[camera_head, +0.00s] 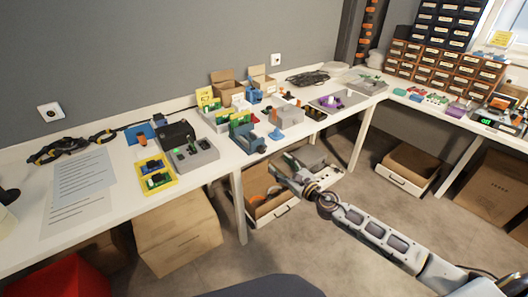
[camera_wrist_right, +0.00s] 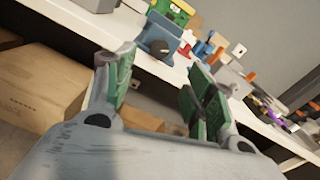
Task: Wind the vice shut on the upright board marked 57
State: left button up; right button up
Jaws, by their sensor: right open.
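A blue vice (camera_head: 250,141) stands at the front edge of the long white table. In the right wrist view the vice (camera_wrist_right: 150,32) shows its front with a dark round part facing me. A green board (camera_head: 239,118) stands upright at the vice; it also shows above it in the wrist view (camera_wrist_right: 174,10). I cannot read its marking, nor tell whether the jaws touch it. My right gripper (camera_head: 286,178) is open and empty, in front of the table edge and below the vice. Its two green-padded fingers (camera_wrist_right: 158,78) are wide apart in the wrist view. My left gripper is not in view.
A grey fixture (camera_head: 191,154) and a yellow tray (camera_head: 156,174) lie left of the vice. A small blue piece (camera_head: 276,134) and a grey box (camera_head: 287,114) stand to its right. Open cartons (camera_head: 223,84) are behind. Under the table is a drawer-like box (camera_head: 266,207).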

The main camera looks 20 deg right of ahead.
aim_at(263, 151)
jog(key=shift+x, duration=5.55)
jog(key=shift+c, duration=0.4)
jog(key=shift+f, duration=0.1)
jog(key=c, duration=0.9)
